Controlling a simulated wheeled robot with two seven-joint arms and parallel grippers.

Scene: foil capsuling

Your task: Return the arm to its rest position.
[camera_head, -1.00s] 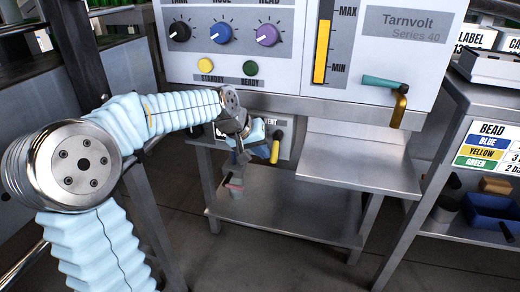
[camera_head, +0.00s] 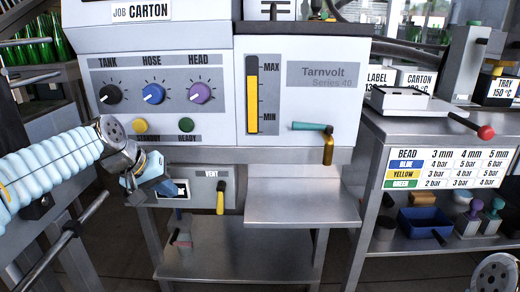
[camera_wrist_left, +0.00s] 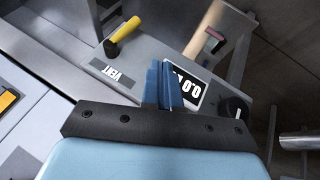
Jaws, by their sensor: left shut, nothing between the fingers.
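My left arm (camera_head: 50,170) comes in from the left in its pale blue ribbed sleeve. My left gripper (camera_head: 167,187) hangs in front of the Tarnvolt machine (camera_head: 208,90), near the panel with the yellow-handled vent valve (camera_head: 220,198). In the left wrist view its blue fingers (camera_wrist_left: 164,84) are together with nothing between them. Beyond them are the small display (camera_wrist_left: 187,91) and the vent valve (camera_wrist_left: 122,35). I cannot tell the exact gap to the panel.
A steel shelf (camera_head: 300,205) juts out below the machine's right side, over a lower shelf (camera_head: 240,260). A side table (camera_head: 400,125) stands at the right with a red-knobbed device (camera_head: 400,98). A blue bin (camera_head: 425,221) sits underneath. Metal rails (camera_head: 60,245) run at lower left.

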